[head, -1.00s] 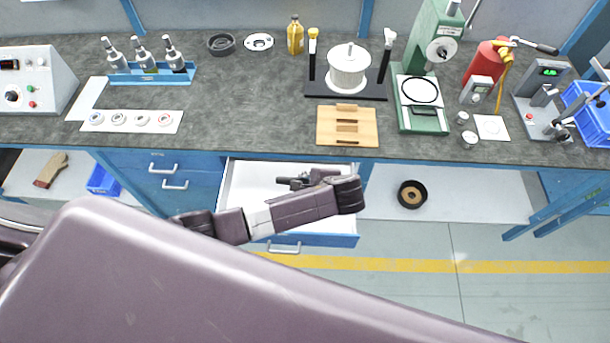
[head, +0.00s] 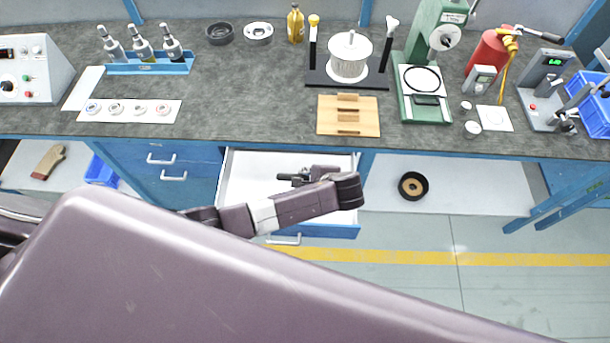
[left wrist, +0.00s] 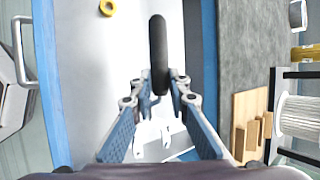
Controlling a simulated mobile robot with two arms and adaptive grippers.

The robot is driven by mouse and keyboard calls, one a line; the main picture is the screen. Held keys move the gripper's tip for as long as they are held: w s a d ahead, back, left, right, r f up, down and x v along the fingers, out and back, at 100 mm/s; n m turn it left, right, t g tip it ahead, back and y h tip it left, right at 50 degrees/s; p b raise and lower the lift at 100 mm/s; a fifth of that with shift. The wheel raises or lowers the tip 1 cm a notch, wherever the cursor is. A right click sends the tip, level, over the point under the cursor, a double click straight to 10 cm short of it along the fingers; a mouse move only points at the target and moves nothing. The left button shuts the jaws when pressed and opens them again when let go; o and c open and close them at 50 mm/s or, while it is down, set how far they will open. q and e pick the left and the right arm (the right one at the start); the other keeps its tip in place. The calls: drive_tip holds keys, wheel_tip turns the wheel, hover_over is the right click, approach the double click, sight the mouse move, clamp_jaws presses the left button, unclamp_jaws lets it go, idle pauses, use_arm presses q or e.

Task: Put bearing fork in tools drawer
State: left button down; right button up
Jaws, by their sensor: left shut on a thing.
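The tools drawer (head: 240,180) is pulled open below the bench, with a white inside and a blue front. My left gripper (head: 299,179) is over the open drawer. In the left wrist view its fingers (left wrist: 164,80) are shut on a dark, rounded bar, which I take to be the bearing fork (left wrist: 158,45). The drawer's white floor (left wrist: 95,85) shows beneath it. The fork's far end is free; I cannot tell how high it is above the floor. My right gripper is not in view.
The bench edge (left wrist: 208,70) runs close beside the drawer. A wooden block (head: 348,116) and a white pot on a black stand (head: 348,57) are on the bench above it. A yellow ring (left wrist: 107,8) and small pale items (left wrist: 140,145) show in the wrist view.

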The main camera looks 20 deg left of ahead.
use_arm(q)
wheel_tip(320, 180, down, 6)
drive_tip(key=b, duration=0.4)
drive_tip(key=shift+f, duration=0.2)
drive_tip(key=shift+f+b, duration=1.55)
drive_tip(key=shift+f, duration=0.5)
drive_tip(key=c, duration=1.9)
unclamp_jaws()
drive_tip(key=shift+o, duration=0.7)
drive_tip(key=v, duration=1.2)
drive_tip(key=shift+d, duration=0.1)
